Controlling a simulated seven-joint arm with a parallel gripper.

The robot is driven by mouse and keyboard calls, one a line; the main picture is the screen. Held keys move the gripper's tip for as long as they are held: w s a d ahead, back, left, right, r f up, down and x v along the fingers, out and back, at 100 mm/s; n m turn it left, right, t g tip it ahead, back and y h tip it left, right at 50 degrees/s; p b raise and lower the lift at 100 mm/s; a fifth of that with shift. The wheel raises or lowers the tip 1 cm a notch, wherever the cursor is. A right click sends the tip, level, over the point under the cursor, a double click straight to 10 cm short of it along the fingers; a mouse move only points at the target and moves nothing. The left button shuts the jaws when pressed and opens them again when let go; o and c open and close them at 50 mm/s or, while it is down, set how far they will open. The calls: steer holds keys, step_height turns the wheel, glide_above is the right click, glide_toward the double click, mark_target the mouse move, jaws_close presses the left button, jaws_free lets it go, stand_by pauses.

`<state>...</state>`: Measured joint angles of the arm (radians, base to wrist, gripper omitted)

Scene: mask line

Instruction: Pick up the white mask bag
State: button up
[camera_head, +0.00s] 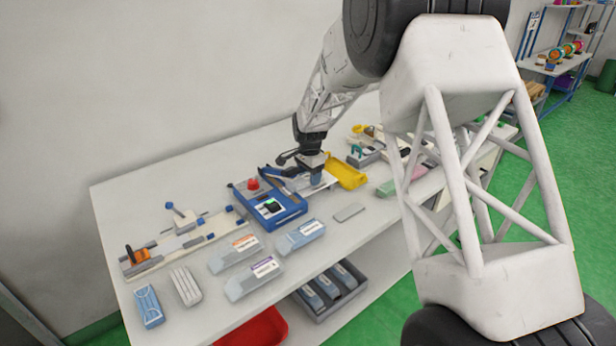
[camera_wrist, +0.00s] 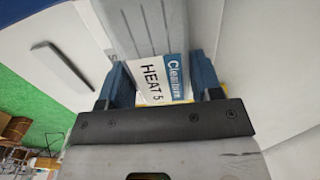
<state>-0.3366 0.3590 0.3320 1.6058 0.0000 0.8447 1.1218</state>
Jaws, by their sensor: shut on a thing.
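My gripper (camera_wrist: 162,88) is shut on a pale grey-white mask bag (camera_wrist: 150,28) with lengthwise pleats. The bag carries a white label with a blue band reading "Cleanline" and "HEAT 5". The bag lies between the two blue fingers and reaches away past them. In the head view my gripper (camera_head: 316,176) is over the middle of the table, just right of a blue machine (camera_head: 282,215) with a red button. There the bag is mostly hidden by the gripper, and I cannot tell whether it touches the table.
A yellow tray (camera_head: 347,174) stands close right of my gripper. A flat grey block (camera_head: 349,212) lies in front. Labelled bags (camera_head: 235,253), a white pleated stack (camera_head: 186,286) and a blue mask pack (camera_head: 148,306) lie at the front left. A grey bin (camera_head: 318,316) sits below.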

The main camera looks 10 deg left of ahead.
steer(key=shift+s+d+r, duration=0.55)
steer(key=shift+r, duration=0.2)
steer(key=s+d+r, duration=0.6)
steer(key=s+d, duration=0.2)
steer(key=shift+s+d+r, duration=0.2)
steer(key=shift+s+d, duration=0.15)
steer(key=shift+d, duration=0.05)
steer(key=shift+w+d, duration=0.15)
stand_by(0.3)
steer(key=shift+w+d, duration=1.25)
steer(key=shift+r, duration=0.1)
steer(key=shift+r, duration=2.4)
